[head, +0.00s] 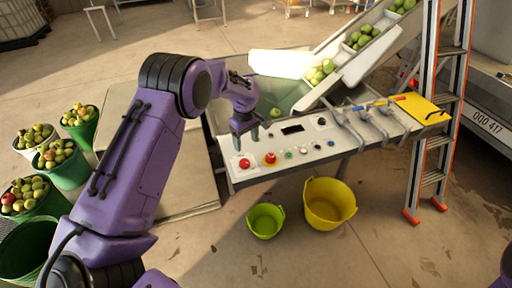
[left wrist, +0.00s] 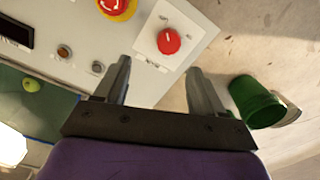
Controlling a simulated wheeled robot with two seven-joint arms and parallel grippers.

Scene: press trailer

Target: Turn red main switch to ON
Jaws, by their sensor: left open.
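The red main switch (head: 244,163) is a round red knob on a white plate at the left end of the control panel (head: 300,160). In the left wrist view the red switch (left wrist: 168,41) shows a small white mark near its top. My left gripper (head: 243,142) is open and empty, above the panel's left end in the head view. In the left wrist view its two fingers (left wrist: 158,75) point toward the switch, which lies beyond the tips and between their lines. No contact shows. My right gripper is out of view.
Small buttons and a dark display (head: 292,129) lie along the panel. Two buckets (head: 330,203) stand below, a ladder (head: 437,110) at right.

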